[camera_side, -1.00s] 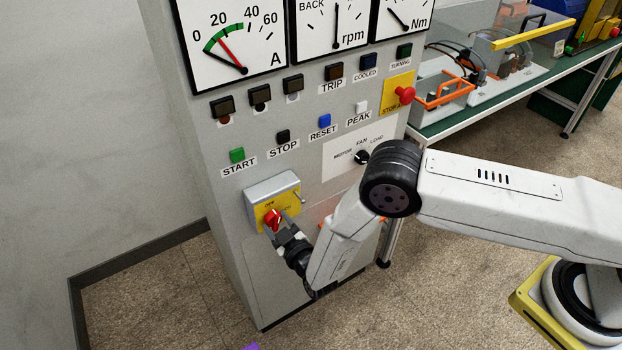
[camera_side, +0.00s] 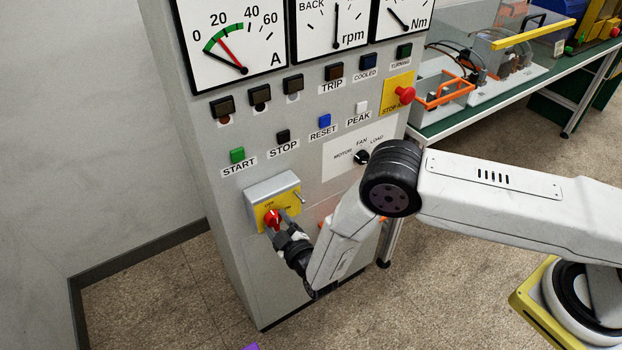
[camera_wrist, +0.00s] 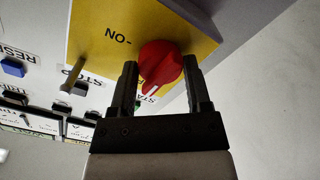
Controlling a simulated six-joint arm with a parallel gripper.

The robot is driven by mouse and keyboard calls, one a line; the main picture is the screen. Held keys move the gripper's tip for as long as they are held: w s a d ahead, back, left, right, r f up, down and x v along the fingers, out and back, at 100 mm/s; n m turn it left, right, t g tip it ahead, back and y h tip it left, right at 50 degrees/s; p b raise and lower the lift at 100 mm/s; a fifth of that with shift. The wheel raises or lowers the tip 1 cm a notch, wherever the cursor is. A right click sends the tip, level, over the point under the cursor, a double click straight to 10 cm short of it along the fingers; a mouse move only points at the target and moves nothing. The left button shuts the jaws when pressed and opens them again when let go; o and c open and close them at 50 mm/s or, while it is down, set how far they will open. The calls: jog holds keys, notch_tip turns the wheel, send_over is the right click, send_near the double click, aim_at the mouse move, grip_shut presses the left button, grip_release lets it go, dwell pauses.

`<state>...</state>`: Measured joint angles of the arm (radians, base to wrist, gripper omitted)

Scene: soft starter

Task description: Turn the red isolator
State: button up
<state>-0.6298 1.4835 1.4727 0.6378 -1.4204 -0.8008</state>
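The red isolator knob (camera_side: 273,219) sits on a yellow plate (camera_side: 290,200) on the grey isolator box (camera_side: 262,188), low on the cabinet front. In the wrist view the red knob (camera_wrist: 160,62) lies between the two dark fingers of my gripper (camera_wrist: 161,85), one on each side. The fingers are spread about the knob's width; whether both press on it is not clear. The knob's white line points toward my gripper's palm, and ON is printed to the upper left. In the side view my gripper (camera_side: 277,229) reaches the knob from the lower right.
A metal pin (camera_side: 299,197) sticks out from the box's right side. Start, stop, reset and peak buttons sit above it, with a selector (camera_side: 362,157) and a red stop button (camera_side: 405,94). A green bench (camera_side: 470,122) stands at the right.

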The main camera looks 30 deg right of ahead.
jog(key=o, duration=0.3)
jog(key=shift+o, duration=0.2)
jog(key=shift+s, duration=0.1)
jog(key=s, duration=0.7)
jog(key=shift+s, duration=0.35)
jog(key=shift+w, duration=0.1)
